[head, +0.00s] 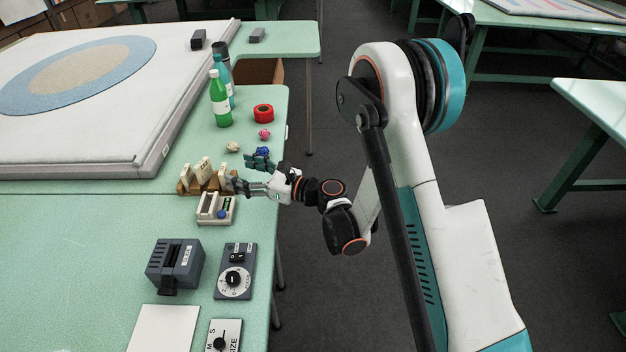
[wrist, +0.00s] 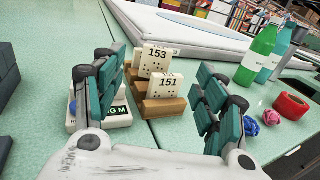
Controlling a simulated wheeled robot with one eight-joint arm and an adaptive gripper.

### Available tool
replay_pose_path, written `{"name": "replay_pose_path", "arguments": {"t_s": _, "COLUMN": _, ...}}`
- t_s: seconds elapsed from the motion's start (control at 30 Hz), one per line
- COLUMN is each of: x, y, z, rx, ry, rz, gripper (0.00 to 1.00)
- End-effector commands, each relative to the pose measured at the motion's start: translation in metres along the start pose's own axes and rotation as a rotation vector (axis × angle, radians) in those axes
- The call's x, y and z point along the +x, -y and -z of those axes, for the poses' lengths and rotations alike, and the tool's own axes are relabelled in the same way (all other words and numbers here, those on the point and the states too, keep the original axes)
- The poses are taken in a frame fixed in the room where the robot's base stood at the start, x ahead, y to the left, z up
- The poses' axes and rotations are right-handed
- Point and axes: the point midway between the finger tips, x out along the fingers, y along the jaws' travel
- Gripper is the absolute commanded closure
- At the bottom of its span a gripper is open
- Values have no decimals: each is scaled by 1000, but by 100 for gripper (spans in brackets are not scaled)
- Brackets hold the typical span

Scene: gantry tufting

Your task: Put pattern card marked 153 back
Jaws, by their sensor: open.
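The cream pattern card marked 153 (wrist: 157,57) stands upright in a stepped wooden rack (wrist: 163,107), behind the card marked 151 (wrist: 167,84). I cannot tell how deeply card 153 is seated. In the head view the rack (head: 184,189) holds several cards, and card 153 (head: 203,168) appears to be the middle one. My gripper (head: 241,173) is at the rack's right end. In the wrist view its dark green fingers (wrist: 163,82) are spread wide, with the cards showing between them. Nothing is held.
A white device (head: 215,208) stands just in front of the rack. Blue (head: 263,152), pink (head: 265,134) and cream (head: 233,147) small objects, red tape (head: 263,114) and a green bottle (head: 219,100) stand behind. A grey box (head: 175,263) and dial panel (head: 235,272) are nearer.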

Motion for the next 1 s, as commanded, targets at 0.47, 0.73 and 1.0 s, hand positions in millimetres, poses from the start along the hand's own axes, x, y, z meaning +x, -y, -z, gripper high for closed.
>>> {"name": "replay_pose_path", "arguments": {"t_s": 0.47, "x": -36, "y": 74, "z": -129, "rx": 400, "ry": 202, "rz": 288, "gripper": 34}}
{"name": "replay_pose_path", "arguments": {"t_s": 0.73, "x": -114, "y": 128, "z": -220, "rx": 880, "ry": 460, "rz": 557, "gripper": 34}}
{"name": "replay_pose_path", "arguments": {"t_s": 1.0, "x": -209, "y": 141, "z": -255, "rx": 1373, "ry": 747, "rz": 783, "gripper": 34}}
